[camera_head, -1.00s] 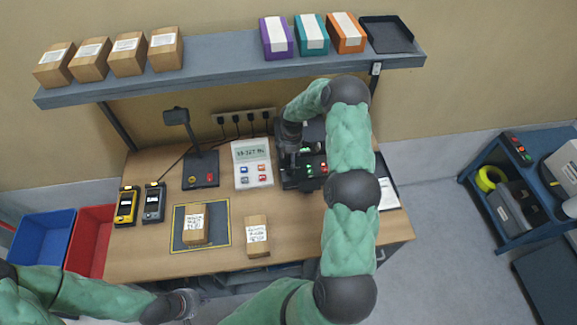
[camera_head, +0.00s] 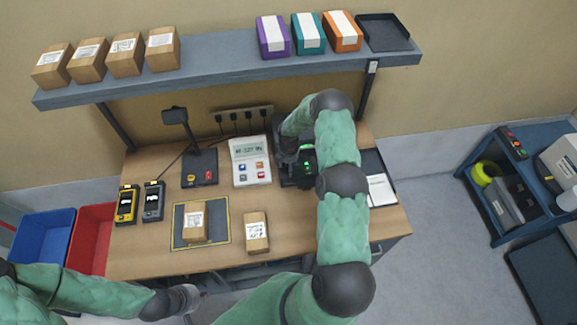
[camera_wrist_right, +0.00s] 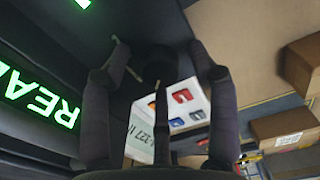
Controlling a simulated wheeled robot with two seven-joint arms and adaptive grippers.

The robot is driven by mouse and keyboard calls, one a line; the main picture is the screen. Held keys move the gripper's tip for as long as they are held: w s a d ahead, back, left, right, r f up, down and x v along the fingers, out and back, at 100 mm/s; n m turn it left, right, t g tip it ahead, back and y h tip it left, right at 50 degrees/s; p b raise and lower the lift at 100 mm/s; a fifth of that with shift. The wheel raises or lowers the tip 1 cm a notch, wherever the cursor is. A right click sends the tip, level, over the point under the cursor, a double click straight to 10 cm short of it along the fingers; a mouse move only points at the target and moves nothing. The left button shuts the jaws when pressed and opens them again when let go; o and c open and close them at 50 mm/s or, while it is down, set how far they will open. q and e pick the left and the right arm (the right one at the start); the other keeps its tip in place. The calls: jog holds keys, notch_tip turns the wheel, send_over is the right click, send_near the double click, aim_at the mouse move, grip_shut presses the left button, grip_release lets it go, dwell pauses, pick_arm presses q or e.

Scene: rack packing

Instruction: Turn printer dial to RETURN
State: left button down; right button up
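The black printer (camera_head: 306,172) stands on the desk, partly hidden behind my right arm, with green lit marks on it. In the right wrist view its dark face (camera_wrist_right: 35,60) carries large green letters that read "REA", cut off by the frame edge. My right gripper (camera_wrist_right: 158,45) is at the printer, its fingers apart. A dark round shape (camera_wrist_right: 160,64), perhaps the dial, lies between them; I cannot tell whether they touch it or where it points. My left gripper (camera_head: 186,298) hangs in front of the desk, low in the head view; its finger opening is unclear.
A white device with display and coloured buttons (camera_head: 250,172) stands left of the printer. A carton (camera_head: 256,235) lies at the desk front, another (camera_head: 194,222) on a yellow-edged mat (camera_head: 222,242). A clipboard (camera_head: 381,190) lies right of the printer. The shelf (camera_head: 215,66) hangs above.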

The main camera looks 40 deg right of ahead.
jog(key=c, duration=1)
jog(key=shift+f+m+b, duration=0.1)
jog(key=shift+m+b, duration=0.2)
jog(key=shift+b, duration=0.35)
jog(key=shift+c, duration=0.3)
jog(key=m+b, duration=0.5)
jog(key=b, duration=0.3)
jog(key=shift+f+m, duration=0.1)
jog(key=shift+m, duration=0.3)
jog(key=shift+m+b, duration=1.15)
jog(key=shift+m, duration=0.05)
jog(key=shift+r, duration=0.2)
jog(key=o, duration=1.2)
jog(key=shift+c, duration=0.2)
jog(key=shift+r, duration=0.1)
